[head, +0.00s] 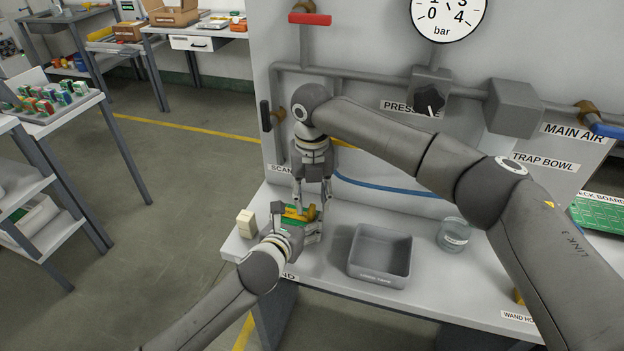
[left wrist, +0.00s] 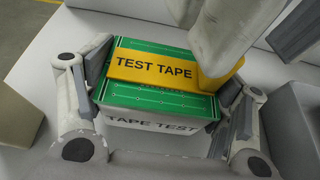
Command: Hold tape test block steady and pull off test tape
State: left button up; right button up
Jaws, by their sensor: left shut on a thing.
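The tape test block (left wrist: 160,99) has a green top and a white front marked TAPE TEST; it sits on the bench and shows small in the head view (head: 289,221). My left gripper (head: 295,224) is shut on it, one finger at each side (left wrist: 160,108). The yellow test tape (left wrist: 150,67) lies across the block's top, with its right end bent up. My right gripper (head: 312,208) points down over the block, fingers apart. In the left wrist view one of its fingers covers part of the tape's right end; I cannot tell whether they touch.
A grey open tray (head: 380,284) stands right of the block, with a clear jar (head: 453,236) beyond it. A cream block (head: 246,223) stands at the bench's left end. A panel with pipes and a gauge (head: 447,15) rises behind. The bench front between block and tray is clear.

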jog(key=shift+f, duration=1)
grip_shut()
jog(key=shift+r, duration=0.8)
jog(key=shift+r, duration=1.05)
pick_arm(q)
jog(key=o, duration=1.2)
